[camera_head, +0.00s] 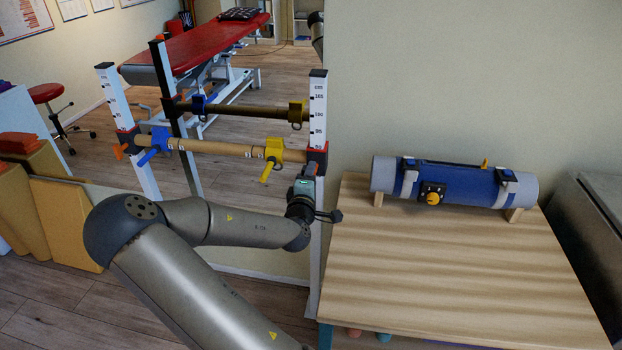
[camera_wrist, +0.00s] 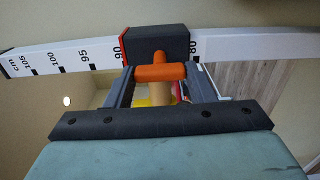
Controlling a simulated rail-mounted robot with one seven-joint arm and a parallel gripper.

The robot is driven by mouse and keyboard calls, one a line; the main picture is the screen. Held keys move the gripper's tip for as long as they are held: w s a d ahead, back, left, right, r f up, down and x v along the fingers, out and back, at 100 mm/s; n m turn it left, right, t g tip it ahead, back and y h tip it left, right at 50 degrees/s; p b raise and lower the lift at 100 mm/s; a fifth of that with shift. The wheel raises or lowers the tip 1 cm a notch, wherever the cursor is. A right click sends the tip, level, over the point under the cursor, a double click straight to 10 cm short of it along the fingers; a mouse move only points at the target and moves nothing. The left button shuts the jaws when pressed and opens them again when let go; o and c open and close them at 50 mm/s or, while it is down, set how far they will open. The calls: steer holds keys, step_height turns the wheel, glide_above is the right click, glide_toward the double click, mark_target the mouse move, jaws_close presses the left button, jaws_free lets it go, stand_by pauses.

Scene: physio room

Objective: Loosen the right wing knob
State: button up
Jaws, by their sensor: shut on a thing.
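The right wing knob (camera_wrist: 160,73) is orange and sits at the dark clamp block (camera_wrist: 158,45) on the right post, in the wrist view. My gripper (camera_wrist: 160,80) is shut on it, with one finger on each side of its wing. In the head view my gripper (camera_head: 308,172) is at the right post (camera_head: 318,100), just below the clamp block (camera_head: 317,158), and hides most of the knob. A wooden bar (camera_head: 220,147) runs level between the two posts. The left wing knob (camera_head: 120,150) is orange and shows at the left post (camera_head: 112,95).
The bar carries a blue clip (camera_head: 160,140) and a yellow clip (camera_head: 272,153). A wooden table (camera_head: 430,270) with a blue and grey roll (camera_head: 455,183) stands to the right. A red treatment couch (camera_head: 195,45) shows behind the bar. Tan blocks (camera_head: 60,220) stand at left.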

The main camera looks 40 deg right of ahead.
steer(key=o, duration=1)
steer(key=p+v, duration=1.3)
steer(key=v, duration=0.4)
steer(key=shift+s+a, duration=0.2)
steer(key=shift+s, duration=0.05)
